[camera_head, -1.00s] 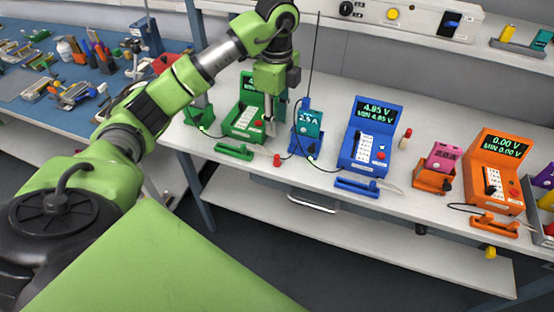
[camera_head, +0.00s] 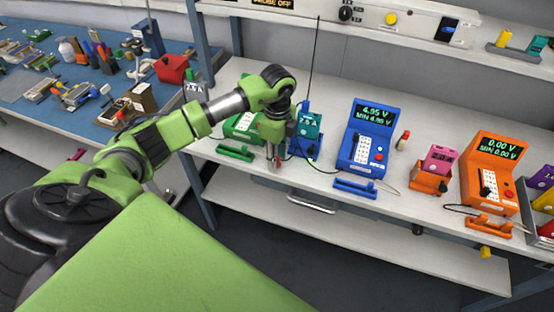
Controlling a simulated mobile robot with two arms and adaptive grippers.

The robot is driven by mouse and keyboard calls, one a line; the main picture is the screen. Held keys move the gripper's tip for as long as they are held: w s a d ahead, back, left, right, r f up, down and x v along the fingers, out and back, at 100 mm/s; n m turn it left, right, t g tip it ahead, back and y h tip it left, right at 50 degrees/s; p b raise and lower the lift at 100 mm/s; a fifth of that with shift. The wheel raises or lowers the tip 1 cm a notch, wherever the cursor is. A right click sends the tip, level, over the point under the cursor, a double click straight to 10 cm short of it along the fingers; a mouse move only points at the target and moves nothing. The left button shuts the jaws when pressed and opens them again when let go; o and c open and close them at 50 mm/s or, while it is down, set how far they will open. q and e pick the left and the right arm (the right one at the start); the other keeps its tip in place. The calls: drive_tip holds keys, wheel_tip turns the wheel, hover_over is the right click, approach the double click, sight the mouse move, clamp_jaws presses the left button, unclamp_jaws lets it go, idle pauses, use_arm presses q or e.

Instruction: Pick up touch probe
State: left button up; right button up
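My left gripper (camera_head: 273,160) points down at the front of the white bench, in front of the blue holder with the teal cell. Its fingers are small and partly overlap a short red piece (camera_head: 279,162), probably the touch probe. I cannot tell whether the fingers are apart from it or around it, or open or shut. Most of the red piece is hidden. My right gripper is not in view.
A green meter (camera_head: 243,126) stands partly behind my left arm. A teal cell (camera_head: 309,123) sits in a blue holder beside a blue meter (camera_head: 368,137). An orange meter (camera_head: 491,172) and pink cell (camera_head: 438,158) stand right. A green cradle (camera_head: 235,153) lies near the front edge.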

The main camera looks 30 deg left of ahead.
use_arm(q)
clamp_jaws()
drive_tip(key=shift+r, duration=0.1)
drive_tip(key=shift+w+r+b, duration=0.1)
drive_tip(key=shift+r+b, duration=0.3)
drive_tip(key=shift+r, duration=0.15)
drive_tip(key=s+d+r+p, duration=0.2)
drive_tip(key=s+d+r, duration=0.2)
drive_tip(key=r, duration=0.5)
drive_tip(key=s+d+r+p, duration=0.2)
drive_tip(key=s+d+r, duration=0.2)
drive_tip(key=s+r, duration=0.3)
wheel_tip(320, 180, up, 3)
drive_tip(key=shift+s+f+p, duration=0.1)
drive_tip(key=shift+s+p, duration=0.25)
drive_tip(key=shift+s, duration=0.05)
